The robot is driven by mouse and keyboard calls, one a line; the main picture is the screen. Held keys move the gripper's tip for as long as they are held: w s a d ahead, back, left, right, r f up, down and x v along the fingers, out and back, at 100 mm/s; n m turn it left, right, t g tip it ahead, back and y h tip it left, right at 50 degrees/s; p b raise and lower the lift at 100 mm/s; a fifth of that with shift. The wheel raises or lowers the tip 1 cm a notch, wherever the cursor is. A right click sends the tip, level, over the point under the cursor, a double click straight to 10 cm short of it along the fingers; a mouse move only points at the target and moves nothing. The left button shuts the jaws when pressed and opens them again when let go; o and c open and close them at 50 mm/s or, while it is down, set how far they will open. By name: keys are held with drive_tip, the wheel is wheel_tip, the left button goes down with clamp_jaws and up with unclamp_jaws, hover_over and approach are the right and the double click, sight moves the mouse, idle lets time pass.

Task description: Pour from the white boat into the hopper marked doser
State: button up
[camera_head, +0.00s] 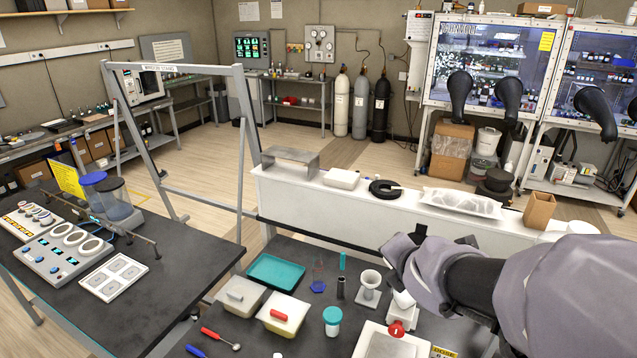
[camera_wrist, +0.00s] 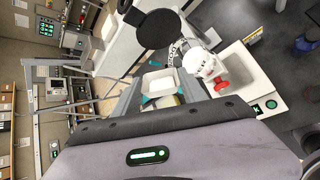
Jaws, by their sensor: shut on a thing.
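In the wrist view, a small white boat (camera_wrist: 161,83) sits between the fingers of my gripper (camera_wrist: 160,98), which is shut on it. Its contents are not clear. Just right of it in that view is a white device (camera_wrist: 201,64) with a red knob (camera_wrist: 221,84); dark lettering on it is too small to read. The head view shows this device (camera_head: 402,313) low at centre right, under my arm. My gripper's fingertips are not clear in the head view.
A white ledge (camera_head: 345,206) with a black ring (camera_head: 385,188) runs behind. A grey frame (camera_head: 243,150) stands left.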

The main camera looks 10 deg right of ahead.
drive_tip(key=shift+d+r+m+g+y+p, duration=0.25)
drive_tip(key=shift+y+p, duration=0.3)
drive_tip(key=shift+p, duration=1.45)
drive_tip(key=shift+d+r+m+g+y+p, duration=0.15)
drive_tip(key=shift+d+m+y+p, duration=0.3)
drive_tip(key=shift+p, duration=1.55)
drive_tip(key=shift+w+d+m+y+p, duration=0.1)
drive_tip(key=shift+d+m+y+p, duration=0.4)
drive_tip(key=shift+p, duration=1.35)
drive_tip(key=shift+s+a+m+y+p, duration=0.1)
drive_tip(key=shift+y+p, duration=0.65)
drive_tip(key=shift+p, duration=1.15)
drive_tip(key=shift+w+d+m+y+p, duration=0.1)
drive_tip(key=shift+d+m+y+p, duration=0.4)
drive_tip(key=shift+p, duration=1.35)
